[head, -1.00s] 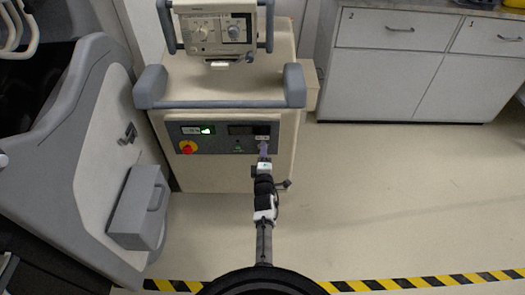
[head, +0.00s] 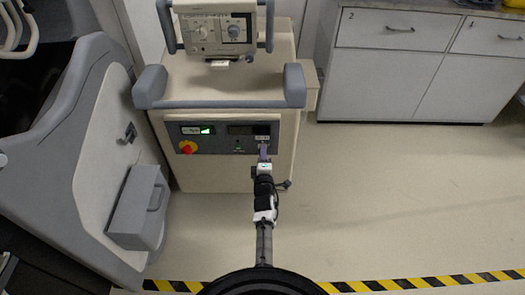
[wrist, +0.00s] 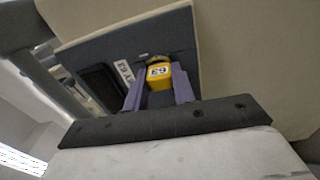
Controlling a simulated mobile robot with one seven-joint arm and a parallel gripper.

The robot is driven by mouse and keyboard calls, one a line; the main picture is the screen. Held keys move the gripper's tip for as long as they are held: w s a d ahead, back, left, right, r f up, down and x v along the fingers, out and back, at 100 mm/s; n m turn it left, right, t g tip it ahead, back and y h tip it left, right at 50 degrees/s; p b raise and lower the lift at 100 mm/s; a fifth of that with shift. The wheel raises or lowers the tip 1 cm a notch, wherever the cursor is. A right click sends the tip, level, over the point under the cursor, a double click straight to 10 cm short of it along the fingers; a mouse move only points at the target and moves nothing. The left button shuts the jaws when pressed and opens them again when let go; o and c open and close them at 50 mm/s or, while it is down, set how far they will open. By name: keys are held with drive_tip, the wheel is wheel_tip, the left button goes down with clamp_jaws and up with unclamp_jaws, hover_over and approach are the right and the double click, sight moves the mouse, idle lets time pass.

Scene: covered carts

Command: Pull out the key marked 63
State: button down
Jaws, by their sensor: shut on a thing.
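The key (wrist: 158,74) has a yellow head marked 63 and sits at the cart's dark panel in the wrist view. A dark round lock part shows just behind the yellow head; I cannot tell how far the key is in it. My gripper (wrist: 158,88) has its two purple fingers on either side of the yellow head and is shut on it. In the head view my gripper (head: 263,150) is at the right part of the control panel (head: 217,146), and the key is hidden there.
A label plate (wrist: 124,70) and a dark display (wrist: 100,88) are beside the key. A red-and-yellow knob (head: 187,147) is at the panel's left. A monitor (head: 220,33) stands on the cart (head: 225,92). A grey machine (head: 95,170) stands left; the floor to the right is clear.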

drive_tip(key=shift+s+d+f, duration=0.1)
drive_tip(key=shift+s+f, duration=0.05)
drive_tip(key=shift+s, duration=2.8)
